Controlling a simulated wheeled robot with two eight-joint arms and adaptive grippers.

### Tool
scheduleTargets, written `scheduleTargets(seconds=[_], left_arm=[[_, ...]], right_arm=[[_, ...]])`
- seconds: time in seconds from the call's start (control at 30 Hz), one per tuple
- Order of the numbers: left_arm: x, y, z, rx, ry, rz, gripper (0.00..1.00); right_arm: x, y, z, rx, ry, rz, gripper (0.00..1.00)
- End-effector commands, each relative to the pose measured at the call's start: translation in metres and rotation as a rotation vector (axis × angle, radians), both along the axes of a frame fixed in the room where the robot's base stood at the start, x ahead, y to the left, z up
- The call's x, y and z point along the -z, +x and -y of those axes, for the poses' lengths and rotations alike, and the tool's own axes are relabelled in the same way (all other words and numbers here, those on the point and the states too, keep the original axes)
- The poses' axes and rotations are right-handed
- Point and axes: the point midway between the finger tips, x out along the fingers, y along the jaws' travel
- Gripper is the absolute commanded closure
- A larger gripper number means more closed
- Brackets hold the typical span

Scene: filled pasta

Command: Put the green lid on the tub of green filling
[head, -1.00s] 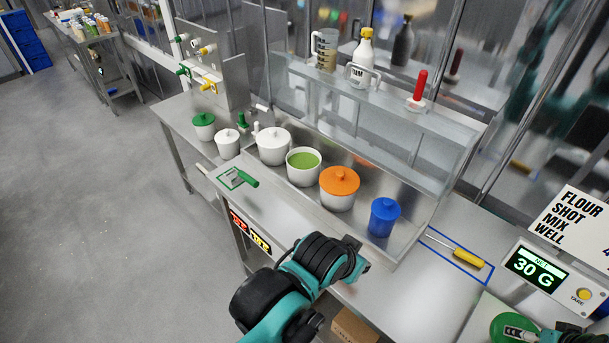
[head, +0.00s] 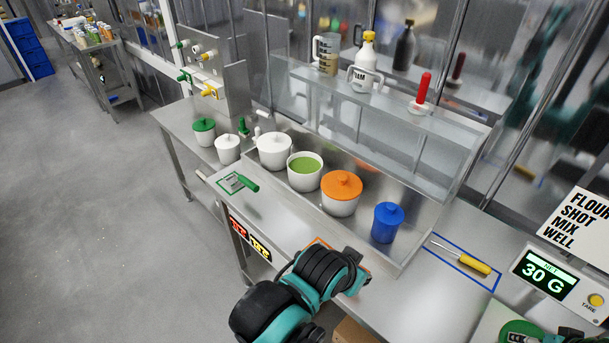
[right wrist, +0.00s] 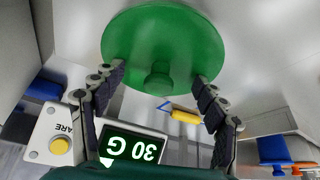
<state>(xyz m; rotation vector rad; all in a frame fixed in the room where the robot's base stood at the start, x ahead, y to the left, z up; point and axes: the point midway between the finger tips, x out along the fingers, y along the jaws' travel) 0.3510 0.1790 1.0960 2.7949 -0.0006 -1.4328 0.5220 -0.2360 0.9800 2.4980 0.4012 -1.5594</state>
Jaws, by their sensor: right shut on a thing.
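The tub of green filling (head: 305,182) is a white round tub, open at the top, in the steel tray between a white-lidded tub and an orange-lidded tub. The green lid (right wrist: 160,40) is a flat disc with a knob. In the head view the lid (head: 520,331) is at the bottom right corner, well apart from the tub, beside the scale. My left arm crosses the bottom middle of the head view; its gripper fingers are not visible.
The orange-lidded tub (head: 341,190) and a blue-lidded pot (head: 386,222) stand right of the open tub. A glass shelf (head: 400,110) with bottles and a red-handled tool overhangs the tray. A scale (head: 548,275) reads 30 G. A yellow-handled tool (head: 474,264) lies in a blue outline.

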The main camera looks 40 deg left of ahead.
Motion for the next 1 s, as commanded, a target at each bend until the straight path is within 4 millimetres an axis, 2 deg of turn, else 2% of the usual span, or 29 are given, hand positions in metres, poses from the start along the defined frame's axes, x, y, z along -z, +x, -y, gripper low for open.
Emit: scheduleTargets(seconds=[0.17, 0.23, 0.27, 0.33, 0.37, 1.0], left_arm=[[-0.001, 0.000, 0.000, 0.000, 0.000, 0.000, 0.74], [-0.004, 0.000, 0.000, 0.000, 0.000, 0.000, 0.74], [-0.005, 0.000, 0.000, 0.000, 0.000, 0.000, 0.74], [-0.008, 0.000, 0.000, 0.000, 0.000, 0.000, 0.74], [-0.010, 0.000, 0.000, 0.000, 0.000, 0.000, 0.74], [-0.036, 0.000, 0.000, 0.000, 0.000, 0.000, 0.74]], right_arm=[[0.000, -0.002, 0.000, -0.002, -0.003, -0.005, 0.51], [-0.003, -0.002, 0.000, -0.002, -0.003, -0.005, 0.59], [-0.005, -0.002, 0.000, -0.002, -0.003, -0.005, 0.67], [-0.009, -0.002, 0.000, -0.002, -0.003, -0.005, 0.93], [-0.011, -0.002, 0.000, -0.002, -0.002, -0.004, 1.00], [-0.046, -0.001, 0.000, -0.001, -0.001, -0.003, 1.00]])
